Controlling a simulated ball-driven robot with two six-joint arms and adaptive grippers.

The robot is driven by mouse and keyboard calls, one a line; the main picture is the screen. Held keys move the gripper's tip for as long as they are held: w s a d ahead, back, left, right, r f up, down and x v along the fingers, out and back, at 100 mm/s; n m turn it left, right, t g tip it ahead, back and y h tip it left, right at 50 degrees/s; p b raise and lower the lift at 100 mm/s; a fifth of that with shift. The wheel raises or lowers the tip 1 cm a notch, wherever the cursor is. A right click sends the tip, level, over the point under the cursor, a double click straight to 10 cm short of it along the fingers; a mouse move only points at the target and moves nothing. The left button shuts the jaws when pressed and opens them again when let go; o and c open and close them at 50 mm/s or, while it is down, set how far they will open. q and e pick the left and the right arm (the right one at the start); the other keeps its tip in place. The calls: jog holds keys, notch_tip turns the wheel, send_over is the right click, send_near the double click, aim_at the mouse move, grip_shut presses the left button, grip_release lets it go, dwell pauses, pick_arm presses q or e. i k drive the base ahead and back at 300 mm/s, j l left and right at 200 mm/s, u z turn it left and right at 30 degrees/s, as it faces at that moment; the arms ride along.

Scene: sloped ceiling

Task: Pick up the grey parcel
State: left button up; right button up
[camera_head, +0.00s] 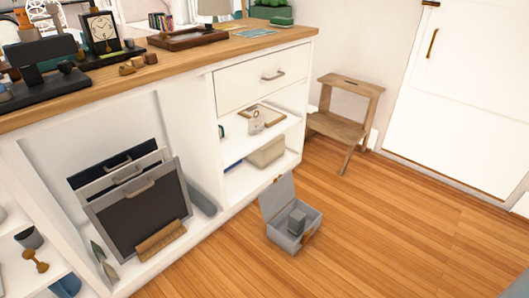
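A small grey block (296,221), which looks like the grey parcel, sits inside an open light grey box (285,240) on the wooden floor. The box stands in front of the white cabinet, with its lid (277,196) raised at the back left. The block's top rises to about the rim or a little above it, and its lower part is hidden by the box walls. A small brownish piece shows at the box's right edge. Neither of my grippers is in view.
The white cabinet (243,90) with a wooden top and open shelves runs along the left. A wooden step stool (345,115) stands behind the box, near a white door (465,100). The floor (400,230) right of the box is clear.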

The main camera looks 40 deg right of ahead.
aim_at(296, 218)
jog(key=k+l, duration=0.15)
jog(key=l, duration=0.2)
jog(key=k+l+z, duration=0.1)
jog(key=l, duration=0.2)
jog(key=k+l+z, duration=0.1)
jog(key=l, duration=0.25)
jog(key=k+l, duration=0.25)
jog(key=k+l+z, duration=0.1)
jog(key=l, duration=0.35)
jog(key=k+l, duration=0.15)
jog(key=l, duration=0.2)
jog(key=z, duration=0.05)
